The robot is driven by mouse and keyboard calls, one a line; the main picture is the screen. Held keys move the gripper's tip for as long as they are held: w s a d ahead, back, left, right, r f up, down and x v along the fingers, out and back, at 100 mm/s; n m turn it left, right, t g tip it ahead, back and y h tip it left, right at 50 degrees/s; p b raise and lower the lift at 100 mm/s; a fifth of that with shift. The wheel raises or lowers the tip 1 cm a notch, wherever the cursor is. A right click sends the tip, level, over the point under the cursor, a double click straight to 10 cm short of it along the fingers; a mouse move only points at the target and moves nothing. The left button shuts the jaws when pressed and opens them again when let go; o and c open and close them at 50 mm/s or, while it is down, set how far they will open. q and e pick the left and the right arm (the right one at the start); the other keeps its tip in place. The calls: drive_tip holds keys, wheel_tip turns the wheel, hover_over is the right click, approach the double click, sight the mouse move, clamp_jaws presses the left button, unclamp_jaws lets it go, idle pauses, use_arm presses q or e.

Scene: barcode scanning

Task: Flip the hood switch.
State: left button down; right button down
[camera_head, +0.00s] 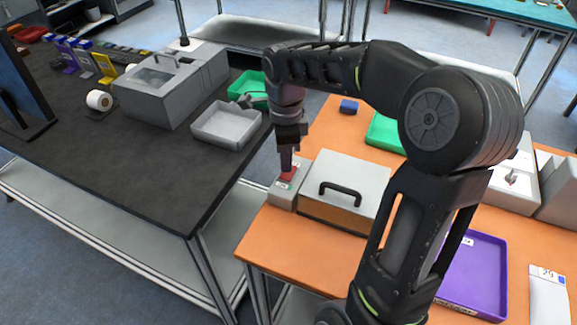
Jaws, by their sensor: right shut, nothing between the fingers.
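A small grey switch box (283,196) with a red switch (288,174) on top sits at the left edge of the orange table. Right beside it is a light grey hood (355,173) with a black handle. My right gripper (288,168) points straight down over the switch box, shut and empty. Its fingertips are at the red switch and partly cover it; I cannot tell whether they touch it. The switch's exact position is hard to make out. My left gripper is out of view.
My right arm hides part of the orange table (280,240). A purple tray (470,272), a green tray (384,132) and a blue block (349,106) are on it. The dark table at left holds a grey lidded machine (205,82) and a grey tray (226,127).

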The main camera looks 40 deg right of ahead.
sight(286, 176)
drive_tip(key=shift+r+p, duration=1.45)
drive_tip(key=shift+r, duration=0.85)
